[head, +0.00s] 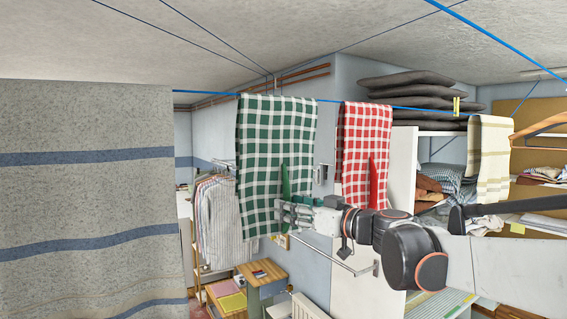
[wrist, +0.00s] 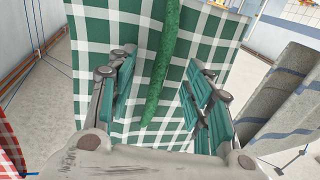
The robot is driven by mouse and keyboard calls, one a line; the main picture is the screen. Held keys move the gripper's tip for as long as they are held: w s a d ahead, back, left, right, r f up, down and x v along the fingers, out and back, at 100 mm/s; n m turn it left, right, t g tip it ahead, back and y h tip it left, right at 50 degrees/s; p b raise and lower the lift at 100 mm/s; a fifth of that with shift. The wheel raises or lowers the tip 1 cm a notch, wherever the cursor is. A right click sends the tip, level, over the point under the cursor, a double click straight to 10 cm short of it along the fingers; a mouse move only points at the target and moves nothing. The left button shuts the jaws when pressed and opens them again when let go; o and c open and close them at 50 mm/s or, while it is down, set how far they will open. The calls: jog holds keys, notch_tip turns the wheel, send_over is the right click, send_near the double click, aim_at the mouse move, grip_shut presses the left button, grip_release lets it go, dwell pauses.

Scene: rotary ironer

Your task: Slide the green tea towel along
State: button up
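The green tea towel (head: 262,150), green with white checks, hangs over the blue line (head: 215,94) between a large grey cloth and a red checked towel. A plain green strip (head: 285,184) stands out from its front. My gripper (head: 281,212) is at the towel's lower right part, beside the strip's lower end. In the wrist view my gripper (wrist: 160,62) has its two fingers apart. The green strip (wrist: 160,80) runs through the gap between them, with the checked cloth (wrist: 95,30) behind. I see no finger closed on the strip.
The grey blue-striped cloth (head: 85,200) hangs at the left. The red checked towel (head: 360,150) hangs to the right, then a yellow clip (head: 456,106) and a cream striped towel (head: 490,155). A clothes rack (head: 222,220) and small wooden table (head: 262,275) stand behind.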

aim_at(271, 208)
grip_shut()
jog(key=shift+s+a, duration=0.1)
jog(key=shift+a, duration=0.05)
jog(key=shift+s+a+f, duration=0.1)
jog(key=shift+s+a, duration=0.3)
jog(key=shift+a, duration=0.2)
jog(key=shift+s+a+f, duration=0.1)
jog(key=shift+s+a, duration=0.3)
jog(key=shift+a, duration=0.15)
jog(key=shift+c, duration=1.3)
grip_release()
jog(key=shift+d, duration=0.1)
jog(key=shift+v, duration=2.95)
